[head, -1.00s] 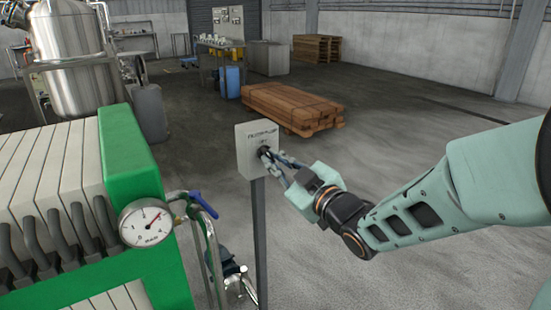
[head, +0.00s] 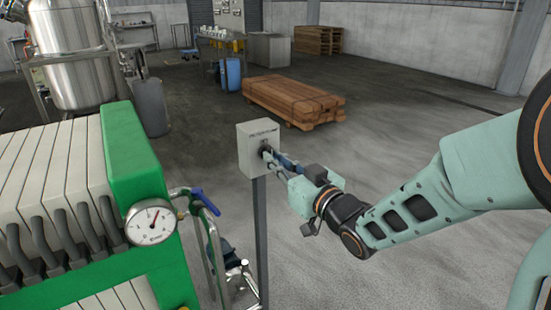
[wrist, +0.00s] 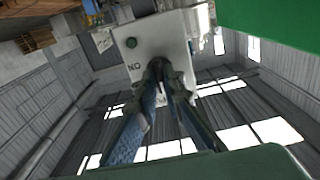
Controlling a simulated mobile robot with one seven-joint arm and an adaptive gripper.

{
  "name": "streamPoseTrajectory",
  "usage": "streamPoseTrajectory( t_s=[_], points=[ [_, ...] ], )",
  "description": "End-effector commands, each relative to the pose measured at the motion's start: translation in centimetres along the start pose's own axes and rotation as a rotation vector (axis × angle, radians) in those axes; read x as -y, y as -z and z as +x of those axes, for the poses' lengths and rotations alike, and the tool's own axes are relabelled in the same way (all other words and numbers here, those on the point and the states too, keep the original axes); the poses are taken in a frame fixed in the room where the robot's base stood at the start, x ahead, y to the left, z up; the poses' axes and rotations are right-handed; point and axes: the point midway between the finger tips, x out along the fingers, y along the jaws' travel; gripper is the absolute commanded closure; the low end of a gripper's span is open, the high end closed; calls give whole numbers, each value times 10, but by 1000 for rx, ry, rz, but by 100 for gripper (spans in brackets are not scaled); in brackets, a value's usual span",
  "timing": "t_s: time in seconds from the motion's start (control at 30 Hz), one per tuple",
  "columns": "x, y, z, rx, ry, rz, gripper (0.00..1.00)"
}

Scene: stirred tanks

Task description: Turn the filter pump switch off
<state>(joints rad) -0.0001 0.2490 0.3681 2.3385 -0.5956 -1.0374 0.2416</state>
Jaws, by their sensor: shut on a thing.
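The filter pump switch is a pale grey box (head: 250,150) on a thin grey post, right of the green press in the head view. Small lettering runs along its top front. In the wrist view the box (wrist: 172,28) appears rolled over, with a green round lamp or button and an upside-down "ON" label. My gripper (head: 266,152) reaches the box front from the right. Its two fingers (wrist: 160,75) are shut on the dark knob (wrist: 156,64) on the box face. The fingers hide most of the knob, so its exact setting cannot be read.
The green filter press (head: 140,165) stands close on the left with a pressure gauge (head: 151,222) and a blue-handled valve (head: 205,201). Stacked timber (head: 290,98) lies on the floor behind the box. Open floor surrounds the post on the right.

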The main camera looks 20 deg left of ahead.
Motion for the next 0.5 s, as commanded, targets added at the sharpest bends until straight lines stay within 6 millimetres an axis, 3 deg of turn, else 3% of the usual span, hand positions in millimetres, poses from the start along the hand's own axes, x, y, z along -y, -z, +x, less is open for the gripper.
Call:
streamPoseTrajectory(
  t_s=[0.37, 0.4, 0.5],
  points=[
    [0, 1, 0, -2, 0, 5, 100],
    [0, 1, 0, -2, 0, 5, 88],
    [0, 1, 0, -2, 0, 5, 77]
  ],
)
